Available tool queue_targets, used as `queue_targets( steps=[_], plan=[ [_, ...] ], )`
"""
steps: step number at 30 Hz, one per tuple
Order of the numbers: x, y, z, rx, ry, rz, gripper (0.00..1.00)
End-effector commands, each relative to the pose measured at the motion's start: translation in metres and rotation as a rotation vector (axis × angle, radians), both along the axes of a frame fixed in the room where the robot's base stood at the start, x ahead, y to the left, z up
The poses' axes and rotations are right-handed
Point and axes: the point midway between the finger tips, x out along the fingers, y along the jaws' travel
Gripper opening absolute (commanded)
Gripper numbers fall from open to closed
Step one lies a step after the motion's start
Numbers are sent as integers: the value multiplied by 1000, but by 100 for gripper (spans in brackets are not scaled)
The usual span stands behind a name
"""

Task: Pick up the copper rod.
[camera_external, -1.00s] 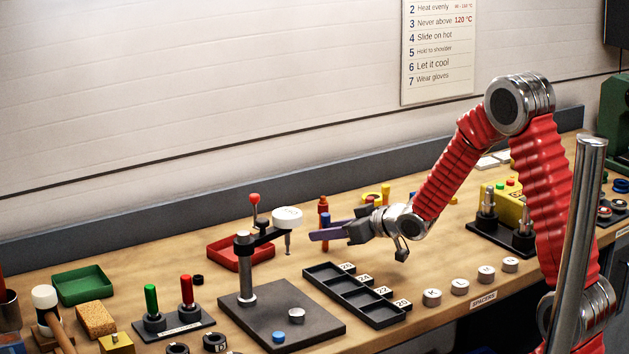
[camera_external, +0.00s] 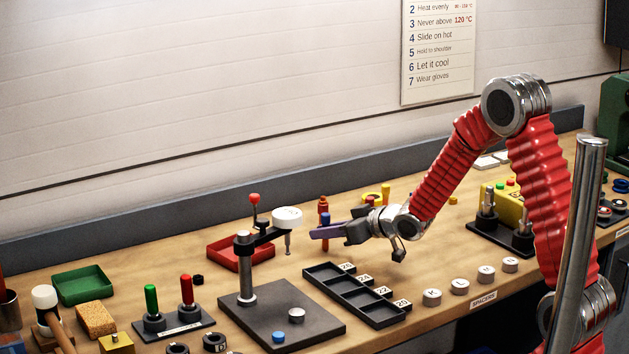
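A slim upright rod (camera_external: 323,204), orange-red at its top with a dark blue part lower down, stands on the bench just behind my gripper's tips. It may be the copper rod, but it is too small to be sure. My gripper (camera_external: 327,232) reaches left over the middle of the bench, its purple fingers level and overlapping the rod's lower part in this view. The fingers show from the side, so their gap is hidden. I cannot tell whether they touch or surround the rod.
A press stand (camera_external: 247,272) with a white-topped arm is left of my gripper. A black slotted tray (camera_external: 333,282) lies below it. A red tray (camera_external: 226,251) and several spacers (camera_external: 432,297) are nearby.

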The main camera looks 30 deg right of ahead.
Motion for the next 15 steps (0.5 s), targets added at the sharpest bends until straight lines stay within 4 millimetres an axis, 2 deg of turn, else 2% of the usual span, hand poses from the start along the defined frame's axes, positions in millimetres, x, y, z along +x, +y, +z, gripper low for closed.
queue_targets(
  steps=[5,15],
  plan=[
    [0,0,0,0,0,0,0],
    [0,0,0,0,-1,0,0]
  ],
)
